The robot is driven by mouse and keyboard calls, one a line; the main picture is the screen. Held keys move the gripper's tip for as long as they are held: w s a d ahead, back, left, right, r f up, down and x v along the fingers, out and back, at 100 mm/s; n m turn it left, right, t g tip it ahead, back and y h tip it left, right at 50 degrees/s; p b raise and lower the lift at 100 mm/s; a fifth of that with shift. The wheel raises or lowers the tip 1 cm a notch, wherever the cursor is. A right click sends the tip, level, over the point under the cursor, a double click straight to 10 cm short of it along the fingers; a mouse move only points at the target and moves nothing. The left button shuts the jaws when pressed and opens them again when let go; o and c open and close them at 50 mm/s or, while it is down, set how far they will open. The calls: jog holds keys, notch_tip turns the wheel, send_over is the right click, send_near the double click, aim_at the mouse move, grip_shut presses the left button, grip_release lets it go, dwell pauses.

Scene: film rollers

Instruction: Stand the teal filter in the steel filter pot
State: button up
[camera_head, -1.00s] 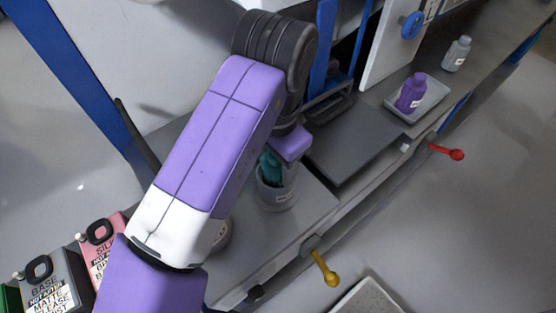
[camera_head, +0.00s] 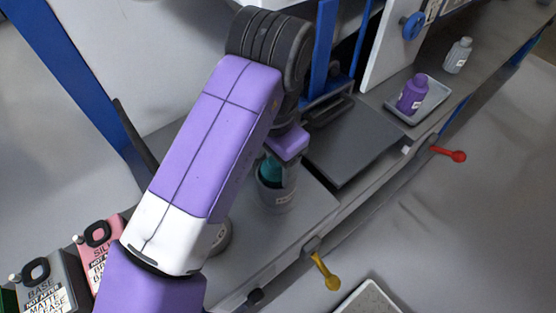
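The teal filter (camera_head: 270,170) shows in part just right of my purple arm. Its lower part is inside the mouth of the grey steel filter pot (camera_head: 280,198), which stands on the grey bench and carries a small white label. My purple gripper body (camera_head: 289,145) is right above the pot and the filter. My arm hides the filter's left side, and the gripper's fingers cannot be made out, so I cannot tell whether they hold the filter. Whether the filter touches the pot's floor is hidden.
A dark flat plate (camera_head: 350,145) lies right of the pot. Yellow (camera_head: 326,272) and red (camera_head: 449,154) levers stick out from the bench front. Labelled cans (camera_head: 50,285) stand lower left.

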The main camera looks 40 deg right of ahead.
jog(key=shift+o, duration=0.9)
jog(key=shift+g, duration=0.4)
jog(key=f, duration=0.2)
jog(key=s+f, duration=0.1)
jog(key=f, duration=0.2)
jog(key=shift+s+d, duration=0.15)
jog(key=shift+t, duration=0.4)
jog(key=r, duration=0.4)
jog(key=r+p, duration=0.1)
jog(key=r, duration=0.3)
jog(key=r+p, duration=0.1)
jog(key=r, duration=0.3)
jog(key=shift+w+a+r, duration=0.3)
jog(key=shift+w+r, duration=0.05)
jog(key=shift+w, duration=0.05)
jog(key=shift+s, duration=0.15)
